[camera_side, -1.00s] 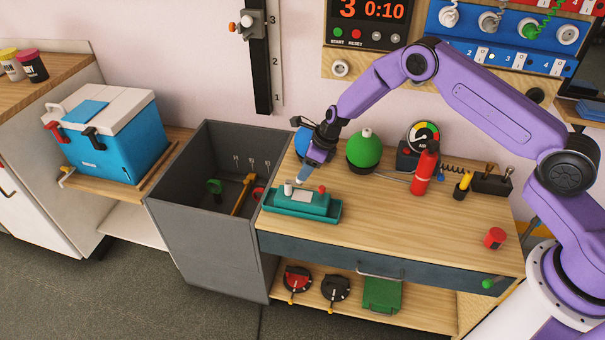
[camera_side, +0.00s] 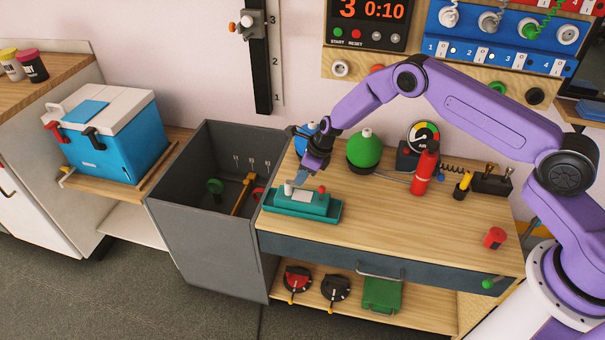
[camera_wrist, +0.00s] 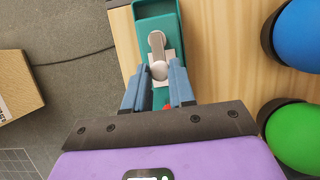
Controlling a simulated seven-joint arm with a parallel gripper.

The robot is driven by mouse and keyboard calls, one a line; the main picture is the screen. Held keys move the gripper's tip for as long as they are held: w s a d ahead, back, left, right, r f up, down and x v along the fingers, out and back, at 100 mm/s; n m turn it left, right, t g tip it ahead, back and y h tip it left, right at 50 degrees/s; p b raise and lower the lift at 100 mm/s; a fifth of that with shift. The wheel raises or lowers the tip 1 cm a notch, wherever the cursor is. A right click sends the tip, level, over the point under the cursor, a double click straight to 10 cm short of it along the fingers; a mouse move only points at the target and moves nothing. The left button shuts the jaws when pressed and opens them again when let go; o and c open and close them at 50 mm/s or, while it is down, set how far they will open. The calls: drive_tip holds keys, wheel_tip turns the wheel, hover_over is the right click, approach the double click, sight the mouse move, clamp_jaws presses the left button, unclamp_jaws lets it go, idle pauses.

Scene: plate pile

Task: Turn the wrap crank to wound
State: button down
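The wrap crank is a silver arm with a round knob (camera_wrist: 160,71) on a teal box (camera_side: 310,206). The box sits at the left end of the wooden bench, and the crank shows as a pale upright piece (camera_side: 289,187) in the side view. In the wrist view the crank arm points away from my gripper, with the knob at its near end. My gripper (camera_wrist: 158,67) has its two blue-grey fingers apart, one on each side of the knob, with small gaps showing. In the side view my gripper (camera_side: 302,179) is low over the box.
A green ball-like container (camera_side: 364,150) and a blue one (camera_side: 301,131) stand behind the box. A red bottle (camera_side: 424,172) stands to the right. A deep grey bin (camera_side: 205,245) adjoins the bench on the left.

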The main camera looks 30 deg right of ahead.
drive_tip(key=shift+n, duration=0.3)
drive_tip(key=n, duration=0.1)
drive_tip(key=w+n+g+y, duration=0.1)
drive_tip(key=n, duration=0.1)
drive_tip(key=shift+w+d, duration=0.2)
drive_tip(key=shift+d, duration=0.2)
drive_tip(key=shift+w+d+n+g, duration=0.1)
drive_tip(key=shift+w+n+g, duration=0.2)
drive_tip(key=shift+n, duration=0.55)
drive_tip(key=shift+w+d+n+g, duration=0.1)
drive_tip(key=shift+w+n+g, duration=0.2)
drive_tip(key=shift+n, duration=0.5)
drive_tip(key=shift+w+n+g, duration=0.2)
drive_tip(key=shift+n+g, duration=0.2)
drive_tip(key=shift+n, duration=0.45)
drive_tip(key=shift+w+n, duration=0.2)
drive_tip(key=shift+n, duration=0.3)
drive_tip(key=c, duration=0.9)
unclamp_jaws()
drive_tip(key=shift+d+r, duration=0.1)
drive_tip(key=shift+r, duration=0.05)
drive_tip(key=v, duration=1.7)
drive_tip(key=shift+w+d, duration=0.25)
drive_tip(key=shift+w, duration=0.05)
